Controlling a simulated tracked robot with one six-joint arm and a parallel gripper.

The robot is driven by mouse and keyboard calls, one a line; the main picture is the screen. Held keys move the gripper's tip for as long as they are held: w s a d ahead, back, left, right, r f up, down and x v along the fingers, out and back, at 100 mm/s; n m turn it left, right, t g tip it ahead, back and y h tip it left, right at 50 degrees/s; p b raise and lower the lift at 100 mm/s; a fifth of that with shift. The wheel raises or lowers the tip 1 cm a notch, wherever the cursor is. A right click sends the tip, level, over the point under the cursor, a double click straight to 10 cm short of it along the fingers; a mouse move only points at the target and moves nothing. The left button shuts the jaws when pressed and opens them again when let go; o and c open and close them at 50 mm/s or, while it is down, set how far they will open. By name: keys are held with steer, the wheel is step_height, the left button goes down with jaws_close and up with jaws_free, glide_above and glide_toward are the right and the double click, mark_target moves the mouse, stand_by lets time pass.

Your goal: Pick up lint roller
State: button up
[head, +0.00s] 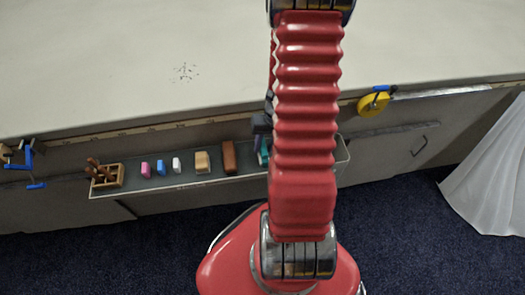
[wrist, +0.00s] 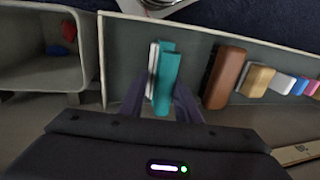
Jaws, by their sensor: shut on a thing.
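In the wrist view my gripper (wrist: 160,92) has its two purple fingers on either side of a long teal thing (wrist: 165,75) with a narrow white strip (wrist: 153,70) along its left side. It is shut on the teal thing, which stands in or just above the grey tray (wrist: 120,40); I cannot tell if it touches the tray floor. I cannot tell for sure that this is the lint roller. In the head view my red arm hides most of the gripper, and a bit of the teal thing (head: 264,153) shows left of the arm.
The tray (head: 215,180) hangs along the table's front edge. It also holds brown (head: 229,157), tan (head: 202,162), white (head: 176,164), blue (head: 160,167) and pink (head: 146,170) blocks and a wooden caddy (head: 107,178). A yellow tape measure (head: 373,103) is at the edge. The tabletop (head: 120,50) is mostly clear.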

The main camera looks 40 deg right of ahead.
steer(key=shift+r, duration=5)
